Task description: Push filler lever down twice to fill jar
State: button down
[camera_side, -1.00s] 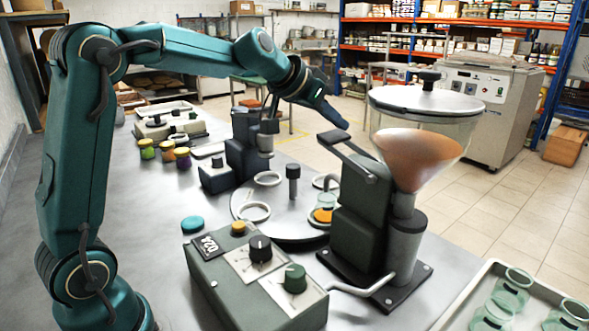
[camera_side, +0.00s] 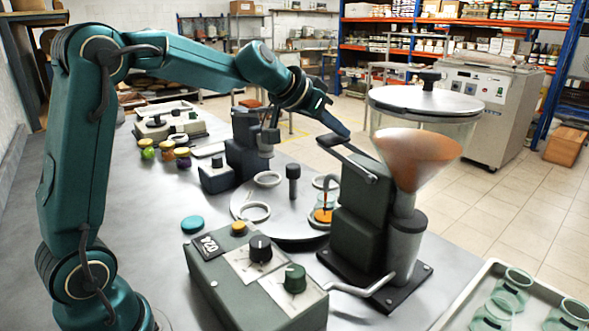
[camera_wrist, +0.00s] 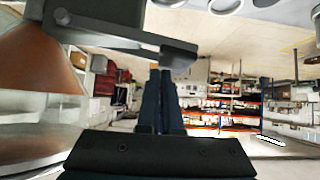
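The filler (camera_side: 358,215) stands right of centre in the side view, with its clear hopper (camera_side: 420,150) holding orange filling. Its grey lever (camera_side: 347,160) sticks out to the left; it also shows in the wrist view (camera_wrist: 120,37). My gripper (camera_side: 346,135) is at the lever's outer end, from above, and seems to touch it. In the wrist view its two fingers (camera_wrist: 160,82) lie together with nothing between them. A glass jar (camera_side: 323,207) stands under the filler, partly hidden by its body, with orange filling inside and an orange streak above it.
A control box (camera_side: 225,275) with knobs stands in front. The jar is on a round turntable (camera_side: 285,222) with ring holders. A tray (camera_side: 463,312) with several empty jars is at the lower right. Several small coloured-lid jars (camera_side: 165,150) stand at the back left.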

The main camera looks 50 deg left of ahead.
aim_at(328, 142)
jog(key=shift+f, duration=0.8)
jog(key=shift+a+f, duration=0.15)
jog(key=shift+f, duration=0.4)
jog(key=shift+f, duration=0.75)
dwell(0.4)
dwell(1.2)
